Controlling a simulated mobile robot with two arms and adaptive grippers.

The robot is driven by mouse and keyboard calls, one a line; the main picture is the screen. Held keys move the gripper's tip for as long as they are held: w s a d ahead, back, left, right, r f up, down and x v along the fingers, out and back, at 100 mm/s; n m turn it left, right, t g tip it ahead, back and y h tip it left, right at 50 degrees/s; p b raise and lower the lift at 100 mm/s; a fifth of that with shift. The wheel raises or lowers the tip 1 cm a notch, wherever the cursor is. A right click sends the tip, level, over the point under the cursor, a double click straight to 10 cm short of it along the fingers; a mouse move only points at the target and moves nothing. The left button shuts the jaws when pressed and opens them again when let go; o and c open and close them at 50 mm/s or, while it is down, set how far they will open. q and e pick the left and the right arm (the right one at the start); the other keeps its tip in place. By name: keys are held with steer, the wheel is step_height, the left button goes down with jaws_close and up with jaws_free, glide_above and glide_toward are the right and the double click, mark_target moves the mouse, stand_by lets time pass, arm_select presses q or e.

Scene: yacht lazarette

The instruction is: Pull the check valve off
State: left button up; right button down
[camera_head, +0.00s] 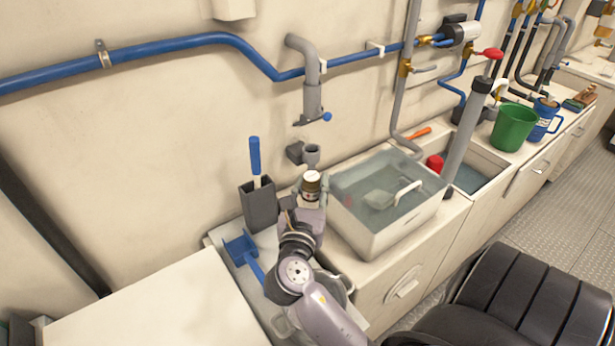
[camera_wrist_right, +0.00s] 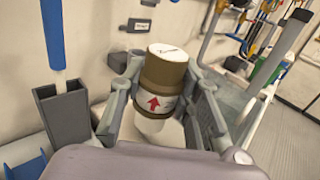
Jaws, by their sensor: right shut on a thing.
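The check valve (camera_head: 311,183) is a short upright cylinder with a white top, a brown collar and a pale body. In the right wrist view the check valve (camera_wrist_right: 164,75) shows a red up-arrow on its body. My right gripper (camera_head: 313,196) is shut on it, with one finger on each side in the wrist view (camera_wrist_right: 162,100). A grey pipe (camera_head: 312,97) with a blue lever hangs on the wall above, its lower end apart from the valve. A grey cup-shaped fitting (camera_head: 311,155) on a wall bracket is behind the valve. My left gripper is not in view.
A white tub of water (camera_head: 383,235) stands close to the right of my gripper. A grey holder (camera_head: 260,206) with a blue-handled tool stands to its left. A blue scoop (camera_head: 240,250) lies nearby. The white top at lower left (camera_head: 150,310) is clear.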

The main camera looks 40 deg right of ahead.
steer(key=shift+s+a+p, duration=0.2)
steer(key=shift+s+p, duration=0.35)
steer(key=shift+s, duration=1.45)
